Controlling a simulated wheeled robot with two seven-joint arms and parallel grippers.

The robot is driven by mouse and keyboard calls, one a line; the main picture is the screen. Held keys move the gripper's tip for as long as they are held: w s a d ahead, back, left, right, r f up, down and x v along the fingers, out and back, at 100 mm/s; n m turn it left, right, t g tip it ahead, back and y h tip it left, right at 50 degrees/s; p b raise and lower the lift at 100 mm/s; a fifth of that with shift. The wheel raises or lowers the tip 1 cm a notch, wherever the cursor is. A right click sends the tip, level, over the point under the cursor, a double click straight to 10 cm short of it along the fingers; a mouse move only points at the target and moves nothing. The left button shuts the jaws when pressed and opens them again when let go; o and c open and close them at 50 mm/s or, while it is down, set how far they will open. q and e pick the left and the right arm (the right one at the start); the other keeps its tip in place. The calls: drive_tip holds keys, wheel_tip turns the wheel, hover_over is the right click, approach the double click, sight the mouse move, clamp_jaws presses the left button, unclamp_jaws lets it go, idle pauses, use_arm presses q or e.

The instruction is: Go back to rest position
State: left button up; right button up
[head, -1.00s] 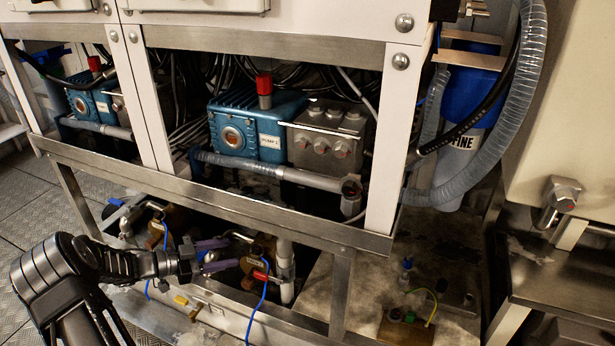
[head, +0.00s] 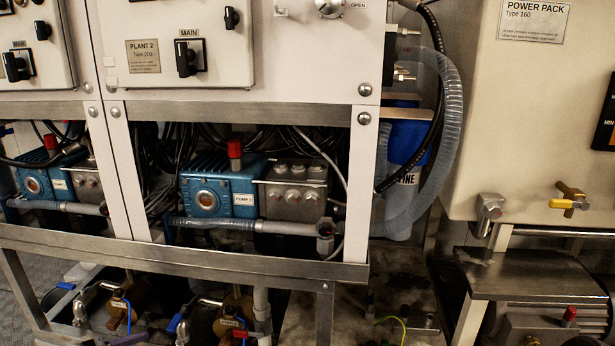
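Neither of my grippers shows in the head view now, and no part of my arms is in the picture. The view faces the twin watermaker frame (head: 180,258), with a blue pump (head: 218,188) marked with a small label and a red cap on top. A steel block (head: 297,190) sits beside the pump. A second blue pump (head: 40,182) stands at the left.
A power pack (head: 540,110) with a yellow-handled valve (head: 569,199) stands at the right. A steel shelf (head: 525,272) juts out below it. A clear ribbed hose (head: 440,165) loops beside the frame. Valves with blue handles (head: 174,323) sit low at the left.

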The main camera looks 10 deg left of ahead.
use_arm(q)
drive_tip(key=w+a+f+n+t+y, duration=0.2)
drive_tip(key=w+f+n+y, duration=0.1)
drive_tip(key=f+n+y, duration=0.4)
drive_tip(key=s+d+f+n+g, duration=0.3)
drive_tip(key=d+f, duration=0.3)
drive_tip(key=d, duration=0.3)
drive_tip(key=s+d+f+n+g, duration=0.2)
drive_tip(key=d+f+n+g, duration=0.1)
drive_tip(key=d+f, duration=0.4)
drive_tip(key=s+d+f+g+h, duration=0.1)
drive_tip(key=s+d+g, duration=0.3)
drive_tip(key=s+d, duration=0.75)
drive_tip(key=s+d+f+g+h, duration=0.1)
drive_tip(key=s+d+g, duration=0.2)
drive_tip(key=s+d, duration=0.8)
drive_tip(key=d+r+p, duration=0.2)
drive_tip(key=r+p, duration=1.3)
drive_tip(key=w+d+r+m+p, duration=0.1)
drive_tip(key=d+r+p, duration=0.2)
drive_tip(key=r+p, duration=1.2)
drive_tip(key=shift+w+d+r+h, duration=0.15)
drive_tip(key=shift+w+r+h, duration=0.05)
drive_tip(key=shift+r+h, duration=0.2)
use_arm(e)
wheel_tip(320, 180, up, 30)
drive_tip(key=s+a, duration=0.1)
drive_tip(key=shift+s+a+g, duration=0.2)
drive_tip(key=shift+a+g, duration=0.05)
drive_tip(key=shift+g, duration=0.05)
